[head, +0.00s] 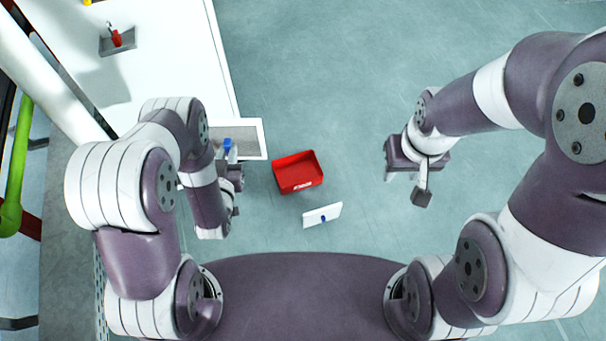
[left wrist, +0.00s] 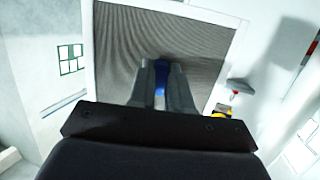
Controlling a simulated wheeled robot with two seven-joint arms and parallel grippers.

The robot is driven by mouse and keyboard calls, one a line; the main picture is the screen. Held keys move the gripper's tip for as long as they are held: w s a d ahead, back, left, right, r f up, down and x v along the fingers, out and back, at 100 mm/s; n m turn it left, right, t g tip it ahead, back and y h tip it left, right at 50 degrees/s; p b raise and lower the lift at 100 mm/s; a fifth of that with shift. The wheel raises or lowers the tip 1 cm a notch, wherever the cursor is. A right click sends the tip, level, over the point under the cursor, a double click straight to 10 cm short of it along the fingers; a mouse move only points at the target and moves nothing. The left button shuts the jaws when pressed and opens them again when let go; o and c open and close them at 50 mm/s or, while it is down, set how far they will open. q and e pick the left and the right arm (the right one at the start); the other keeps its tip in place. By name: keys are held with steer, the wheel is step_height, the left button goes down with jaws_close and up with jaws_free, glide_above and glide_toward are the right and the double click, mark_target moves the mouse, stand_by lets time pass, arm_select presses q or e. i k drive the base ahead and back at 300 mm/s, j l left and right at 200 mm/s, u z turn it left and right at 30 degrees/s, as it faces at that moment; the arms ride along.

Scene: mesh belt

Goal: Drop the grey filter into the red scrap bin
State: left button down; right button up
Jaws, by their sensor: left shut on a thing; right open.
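The grey filter (head: 246,136) is a flat grey mesh panel in a white frame with a blue tab (head: 228,145). In the left wrist view the filter (left wrist: 205,45) fills the upper middle. My left gripper (head: 231,158) is shut on the blue tab; its fingers (left wrist: 162,80) close on both sides of the tab in the wrist view. The red scrap bin (head: 298,175) is an open-topped box to the right of the filter, with its inside visible. My right gripper (head: 422,190) is open and empty, over the floor right of the bin.
A white panel with a blue mark (head: 322,215) is just below the bin in the head view. A white surface (head: 160,70) at upper left carries a grey holder with a red object (head: 116,38). A green pipe (head: 17,165) runs at far left. Floor beyond the bin is clear.

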mark_target(295, 177)
steer(key=i+l+z, duration=0.2)
steer(key=l, duration=0.2)
steer(key=l+z, duration=0.25)
steer(key=l, duration=0.15)
steer(key=i+l+z, duration=0.2)
steer(key=l, duration=0.15)
steer(key=i+l+z, duration=0.25)
steer(key=i+l, duration=0.8)
steer(key=i+j+u, duration=0.2)
steer(key=i+u, duration=0.25)
steer(key=i+j+u, duration=0.1)
steer(key=i+u, duration=0.2)
steer(key=u, duration=0.15)
steer(key=i+u, duration=0.45)
steer(key=i+l+u, duration=0.2)
steer(key=u, duration=0.25)
steer(key=i, duration=0.05)
